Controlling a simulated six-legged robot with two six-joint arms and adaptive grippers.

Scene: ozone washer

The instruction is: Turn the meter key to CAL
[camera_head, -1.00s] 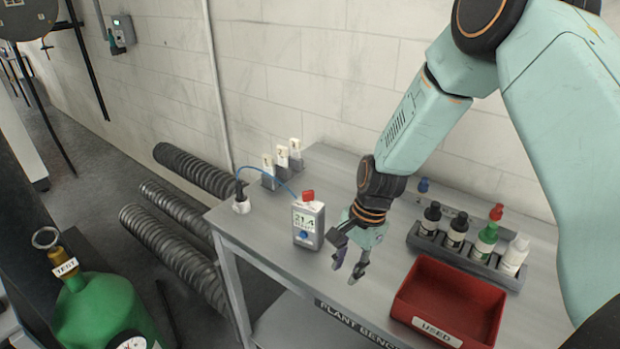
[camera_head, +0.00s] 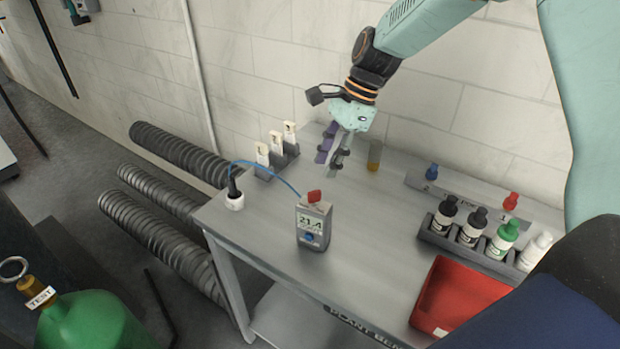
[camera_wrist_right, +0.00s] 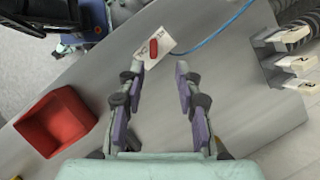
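The meter (camera_head: 312,224) is a small grey box standing upright on the bench, its display reading about 21.4, with a blue button on its front. Its red key (camera_head: 314,196) sits on top; in the right wrist view the red key (camera_wrist_right: 153,48) lies on the meter's pale top (camera_wrist_right: 147,40), just beyond the fingertips. My right gripper (camera_head: 331,161) is open and empty, above the bench behind and slightly right of the meter, not touching it. The wrist view shows its two fingers (camera_wrist_right: 157,72) apart. The key's markings are too small to read. My left gripper is not in view.
A blue cable (camera_head: 265,165) joins the meter to a probe in a white cup (camera_head: 235,200). Labelled white packets (camera_head: 276,143) stand behind. A bottle rack (camera_head: 465,250) and red bin (camera_head: 440,301) are right. A yellowish vial (camera_head: 375,155) stands near the wall.

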